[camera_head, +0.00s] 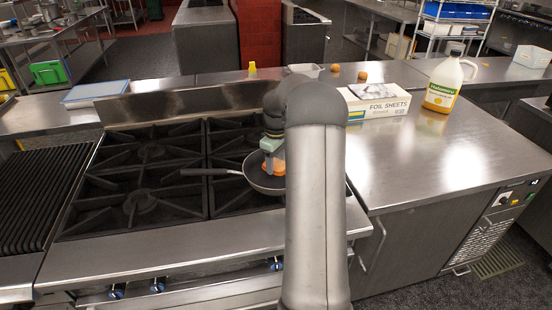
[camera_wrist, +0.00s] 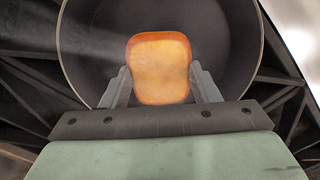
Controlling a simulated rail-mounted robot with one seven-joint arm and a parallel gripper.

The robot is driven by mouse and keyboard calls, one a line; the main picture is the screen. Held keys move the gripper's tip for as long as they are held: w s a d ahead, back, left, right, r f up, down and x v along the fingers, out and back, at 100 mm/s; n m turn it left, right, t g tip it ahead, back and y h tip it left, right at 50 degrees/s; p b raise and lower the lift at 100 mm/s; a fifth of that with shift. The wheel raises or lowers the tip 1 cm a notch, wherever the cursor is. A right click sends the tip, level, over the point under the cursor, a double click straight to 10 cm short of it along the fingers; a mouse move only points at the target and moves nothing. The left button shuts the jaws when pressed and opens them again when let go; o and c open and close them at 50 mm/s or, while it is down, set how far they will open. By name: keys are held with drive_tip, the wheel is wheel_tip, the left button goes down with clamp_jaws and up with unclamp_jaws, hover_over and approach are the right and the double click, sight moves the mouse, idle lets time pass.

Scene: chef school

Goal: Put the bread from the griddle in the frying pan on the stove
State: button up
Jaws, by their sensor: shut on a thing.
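In the wrist view, the bread (camera_wrist: 160,70) is an orange-brown slice held between the two fingers of my gripper (camera_wrist: 163,88). The dark frying pan (camera_wrist: 225,50) lies behind the bread, so the bread is over the pan's inside. I cannot tell whether the bread touches the pan's bottom. In the head view, the frying pan (camera_head: 254,182) sits on the right part of the stove (camera_head: 150,185), its handle pointing left. My gripper (camera_head: 272,168) reaches down into the pan with the bread (camera_head: 279,168) at its tip. My arm hides part of the pan. The griddle (camera_head: 40,195) is the dark ribbed surface at the far left.
A small tray (camera_head: 305,70) and small round items (camera_head: 362,75) sit at the back. The left burners are clear.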

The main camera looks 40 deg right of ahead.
sight(276, 163)
drive_tip(key=shift+f, duration=0.55)
drive_tip(key=o, duration=1.1)
drive_tip(key=shift+r, duration=0.1)
wheel_tip(276, 163, up, 7)
drive_tip(key=p, duration=0.4)
drive_tip(key=shift+p, duration=0.35)
